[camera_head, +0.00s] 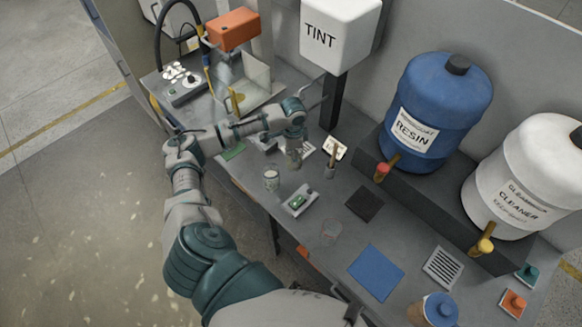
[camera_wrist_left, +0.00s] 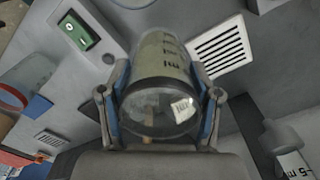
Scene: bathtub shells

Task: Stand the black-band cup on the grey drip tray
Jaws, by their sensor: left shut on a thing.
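My left gripper (camera_head: 294,143) is shut on a clear cup with a dark band at its rim and markings on its side. The cup (camera_wrist_left: 160,85) fills the middle of the left wrist view between the two fingers (camera_wrist_left: 160,110). The slotted tray also shows in the left wrist view (camera_wrist_left: 220,48), just beyond and right of the cup. I cannot tell whether the cup's base touches anything. My right gripper is not in view.
Another cup (camera_head: 271,181) and a green-button box (camera_head: 299,201) stand nearby. RESIN (camera_head: 437,112) and CLEANER (camera_head: 524,180) tanks stand behind.

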